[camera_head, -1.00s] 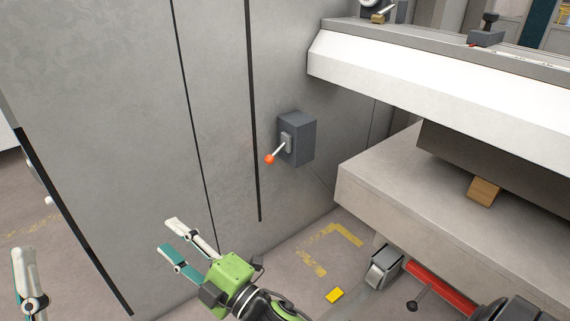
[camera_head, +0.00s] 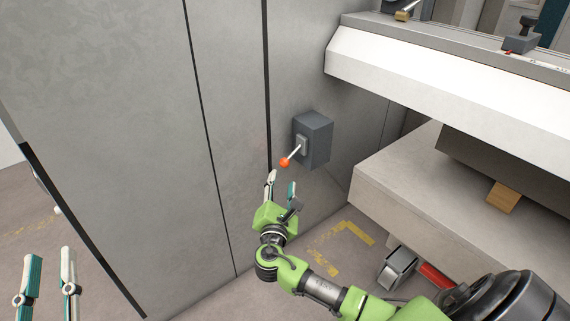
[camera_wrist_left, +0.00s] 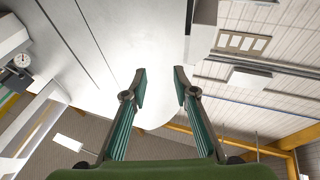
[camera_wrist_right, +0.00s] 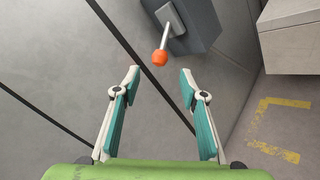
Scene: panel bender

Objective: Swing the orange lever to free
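The orange lever (camera_head: 285,162) is a light rod with an orange ball at its end. It sticks out down and to the left from a dark grey box (camera_head: 316,139) on the grey wall. My right gripper (camera_head: 282,180) is open and empty, just below the ball in the head view. In the right wrist view the ball (camera_wrist_right: 159,58) is beyond the open fingertips (camera_wrist_right: 160,74), close to midway between them, and does not look touched. My left gripper (camera_head: 51,258) is open and empty at the lower left, far from the lever.
A white machine beam (camera_head: 430,78) and a grey bed (camera_head: 430,195) jut out right of the box. A grey pedal-like part (camera_head: 397,268) is on the floor below. The wall left of the lever is flat and clear.

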